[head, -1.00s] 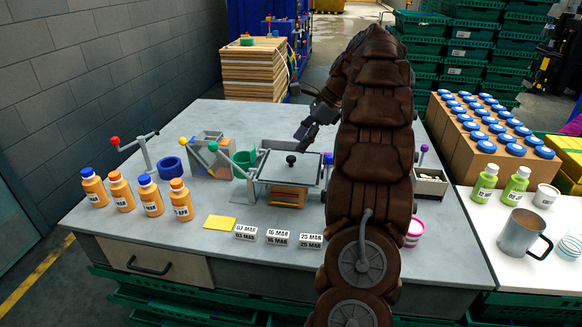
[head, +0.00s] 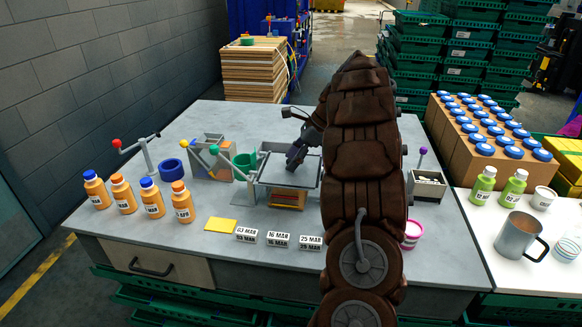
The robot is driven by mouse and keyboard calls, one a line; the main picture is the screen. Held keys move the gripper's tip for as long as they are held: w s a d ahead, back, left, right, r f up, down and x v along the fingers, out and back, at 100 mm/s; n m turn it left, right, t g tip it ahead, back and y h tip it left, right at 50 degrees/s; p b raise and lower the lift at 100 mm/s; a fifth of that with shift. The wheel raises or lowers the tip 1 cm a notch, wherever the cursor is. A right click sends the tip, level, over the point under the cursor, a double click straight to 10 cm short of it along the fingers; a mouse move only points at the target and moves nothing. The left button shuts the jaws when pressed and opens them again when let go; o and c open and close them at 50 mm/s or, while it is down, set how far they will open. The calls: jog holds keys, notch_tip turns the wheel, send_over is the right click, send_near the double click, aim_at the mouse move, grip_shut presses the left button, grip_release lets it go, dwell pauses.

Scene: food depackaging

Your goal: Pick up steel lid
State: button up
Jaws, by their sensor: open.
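The steel lid (head: 276,174) is a flat, square grey plate on top of a small box-like stand in the middle of the table. My gripper (head: 294,162) is open and low over the lid's middle. It covers the spot where the dark knob of the lid is, so the knob is hidden. I cannot tell whether the fingers touch the knob or the lid. My arm hides the area just right of the lid.
A green cup (head: 245,161) in a lever holder stands close left of the lid. Several orange bottles (head: 151,197) stand at the left. Date blocks (head: 278,240) and a yellow card (head: 220,225) lie in front. The table's back left is clear.

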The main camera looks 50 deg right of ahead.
jog(key=shift+w+a+f, duration=0.15)
jog(key=shift+a+f, duration=0.05)
jog(key=shift+f, duration=0.2)
jog(key=shift+c, duration=0.3)
grip_shut()
